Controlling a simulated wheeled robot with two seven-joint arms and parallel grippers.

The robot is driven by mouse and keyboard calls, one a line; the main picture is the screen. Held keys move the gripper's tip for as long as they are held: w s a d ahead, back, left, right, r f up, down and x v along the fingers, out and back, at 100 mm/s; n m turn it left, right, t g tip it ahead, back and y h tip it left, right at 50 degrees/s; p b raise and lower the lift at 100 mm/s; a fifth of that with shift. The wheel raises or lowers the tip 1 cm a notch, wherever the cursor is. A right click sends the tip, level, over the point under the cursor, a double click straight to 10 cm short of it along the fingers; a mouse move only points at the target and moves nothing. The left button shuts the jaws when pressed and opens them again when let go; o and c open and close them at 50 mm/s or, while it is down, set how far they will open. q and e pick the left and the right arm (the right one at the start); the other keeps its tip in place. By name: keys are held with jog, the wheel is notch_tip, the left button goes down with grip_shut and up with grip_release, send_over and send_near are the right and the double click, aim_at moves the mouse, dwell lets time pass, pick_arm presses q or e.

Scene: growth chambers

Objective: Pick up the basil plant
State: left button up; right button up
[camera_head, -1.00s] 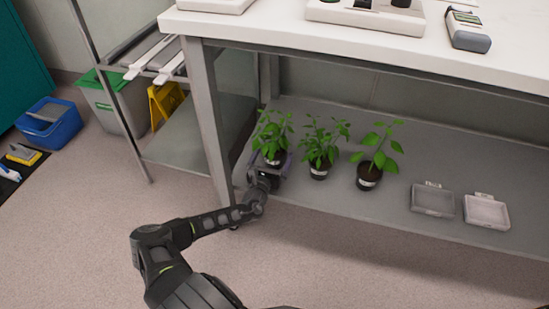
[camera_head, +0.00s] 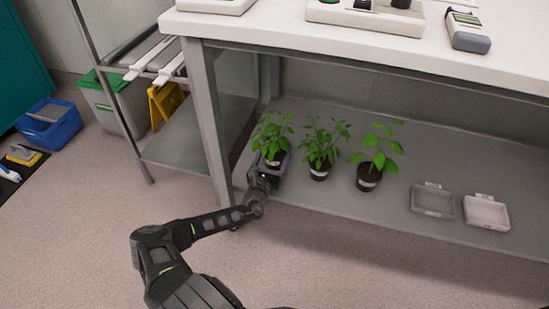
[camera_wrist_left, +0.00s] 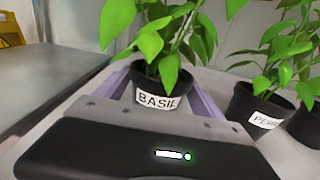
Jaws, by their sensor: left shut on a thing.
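The basil plant (camera_head: 271,134) is a leafy green plant in a dark pot at the left end of a row of three on the lower shelf. Its white label reading "BASI", the rest cut off, shows on the basil pot (camera_wrist_left: 157,86) in the left wrist view. My left gripper (camera_head: 272,168) is around this pot. Its fingers lie on both sides of the pot in the left wrist view (camera_wrist_left: 163,92), shut on it. The pot looks upright, and I cannot tell whether it touches the shelf. My right gripper is out of view.
A second plant (camera_head: 319,147), with a label starting "PEP", stands close on the right, and a third plant (camera_head: 372,160) beyond it. Two clear trays (camera_head: 432,200) lie farther right. The table leg (camera_head: 208,130) is left of my gripper; the white tabletop (camera_head: 400,48) hangs above.

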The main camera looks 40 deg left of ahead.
aim_at(273, 136)
pick_arm(q)
jog(key=c, duration=0.4)
jog(key=shift+r, duration=0.15)
notch_tip(273, 136, up, 10)
jog(key=p, duration=0.6)
jog(key=shift+p, duration=0.35)
